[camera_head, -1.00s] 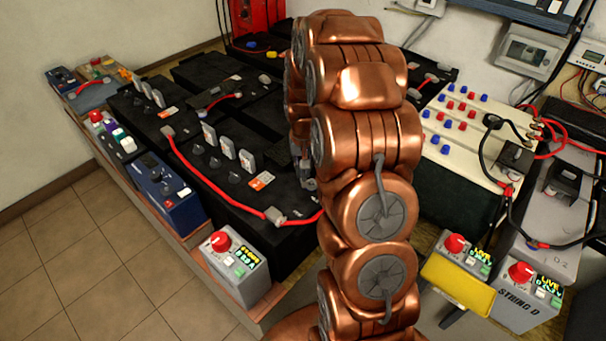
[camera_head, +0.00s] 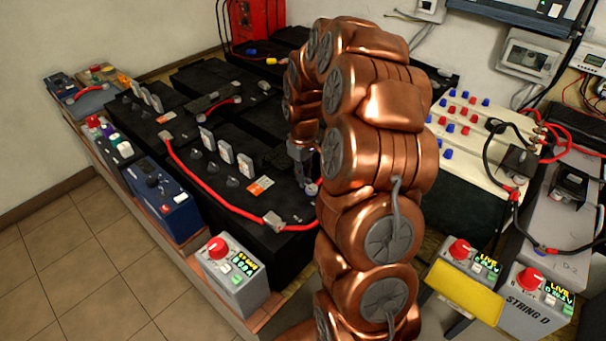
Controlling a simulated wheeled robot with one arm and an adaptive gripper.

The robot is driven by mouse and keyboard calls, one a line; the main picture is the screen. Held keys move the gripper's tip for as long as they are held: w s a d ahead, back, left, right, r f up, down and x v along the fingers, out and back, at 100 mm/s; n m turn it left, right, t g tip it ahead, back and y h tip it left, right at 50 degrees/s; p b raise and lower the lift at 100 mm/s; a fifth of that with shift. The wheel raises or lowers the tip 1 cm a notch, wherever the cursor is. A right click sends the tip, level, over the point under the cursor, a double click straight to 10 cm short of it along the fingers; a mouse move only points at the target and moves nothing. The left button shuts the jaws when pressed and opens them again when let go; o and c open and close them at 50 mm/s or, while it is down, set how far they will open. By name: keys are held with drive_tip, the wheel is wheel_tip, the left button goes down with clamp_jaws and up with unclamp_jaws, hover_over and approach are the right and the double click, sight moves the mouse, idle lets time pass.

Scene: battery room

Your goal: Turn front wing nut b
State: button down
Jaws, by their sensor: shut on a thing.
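My gripper (camera_head: 303,168) is small and dark at the end of my copper arm, pointing down over the right part of the front black battery block (camera_head: 235,195). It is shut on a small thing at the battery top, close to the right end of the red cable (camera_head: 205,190). I take this to be the wing nut, but the fingertips and my arm hide its shape. A grey cable lug (camera_head: 273,220) lies on the near edge of the battery, left of my gripper. I cannot make out any wing-nut letter.
A grey box with a red knob (camera_head: 218,248) sits at the front corner. Cream batteries with red and blue caps (camera_head: 460,120) and boxes with red knobs (camera_head: 528,280) stand right. Tiled floor (camera_head: 80,270) is free at left.

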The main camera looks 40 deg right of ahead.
idle(0.4)
drive_tip(key=c, duration=1.2)
unclamp_jaws()
wheel_tip(320, 180, up, 12)
